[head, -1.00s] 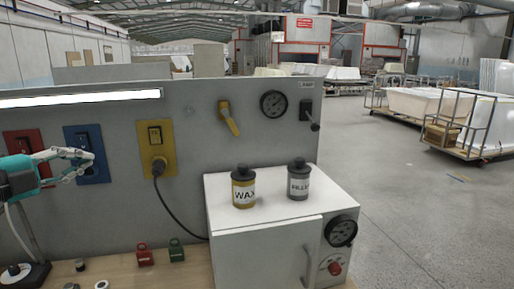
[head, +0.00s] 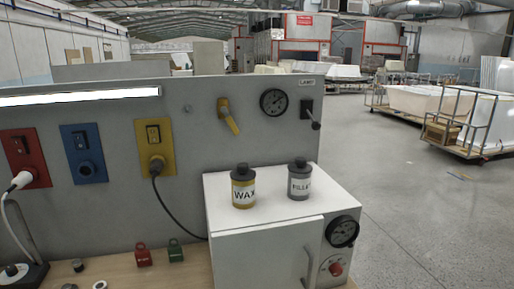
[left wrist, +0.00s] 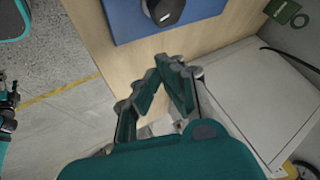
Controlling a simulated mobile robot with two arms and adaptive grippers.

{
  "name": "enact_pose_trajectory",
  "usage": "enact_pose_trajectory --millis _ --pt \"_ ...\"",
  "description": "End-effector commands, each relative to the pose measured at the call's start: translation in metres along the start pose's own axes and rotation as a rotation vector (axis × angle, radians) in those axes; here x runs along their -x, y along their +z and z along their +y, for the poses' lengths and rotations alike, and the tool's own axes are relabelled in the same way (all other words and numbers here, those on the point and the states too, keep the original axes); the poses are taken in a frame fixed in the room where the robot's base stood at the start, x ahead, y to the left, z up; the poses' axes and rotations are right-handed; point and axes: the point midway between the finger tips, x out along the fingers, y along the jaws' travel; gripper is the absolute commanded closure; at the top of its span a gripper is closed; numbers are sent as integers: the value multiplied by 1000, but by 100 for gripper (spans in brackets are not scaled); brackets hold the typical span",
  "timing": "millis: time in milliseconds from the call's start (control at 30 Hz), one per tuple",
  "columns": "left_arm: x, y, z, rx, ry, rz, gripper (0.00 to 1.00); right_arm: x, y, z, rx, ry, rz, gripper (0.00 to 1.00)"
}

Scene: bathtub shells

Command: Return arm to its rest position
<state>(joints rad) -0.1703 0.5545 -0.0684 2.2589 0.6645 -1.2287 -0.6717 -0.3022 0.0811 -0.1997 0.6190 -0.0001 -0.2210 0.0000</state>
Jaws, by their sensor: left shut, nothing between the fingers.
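My left gripper (left wrist: 163,64) shows in the left wrist view with its two fingers closed to a point and nothing between them. It hangs over the area between the light wood bench edge (left wrist: 98,45) and a white surface (left wrist: 255,90). In the head view my left arm and gripper are out of the picture.
The head view shows red (head: 38,145), blue (head: 75,140) and yellow (head: 168,135) panels. Wax (head: 243,187) and filler (head: 299,181) bottles stand on the white cabinet (head: 225,245). Red (head: 142,256) and green (head: 176,250) padlocks sit on the bench.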

Motion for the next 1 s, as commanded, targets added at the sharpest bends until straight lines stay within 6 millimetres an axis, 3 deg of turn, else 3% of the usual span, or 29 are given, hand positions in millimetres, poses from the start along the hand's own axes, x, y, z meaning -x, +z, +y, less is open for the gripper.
enact_pose_trajectory --millis 33,200,567,600,767,1000 --pt "-3 9 27 96 17 -43 100 0 -1 0 0 0 1 43" --pt "3 37 85 377 10 -201 100 0 -1 0 0 0 1 43" --pt "44 80 165 879 -98 -491 100 0 -3 0 0 0 5 43" --pt "28 88 164 865 -96 -491 100 -4 -3 -1 0 -1 6 43" --pt "-11 110 174 858 -86 -502 100 -11 -3 -1 0 -1 6 43" --pt "-76 154 199 855 -67 -525 100 -25 -2 -1 0 -1 7 43"
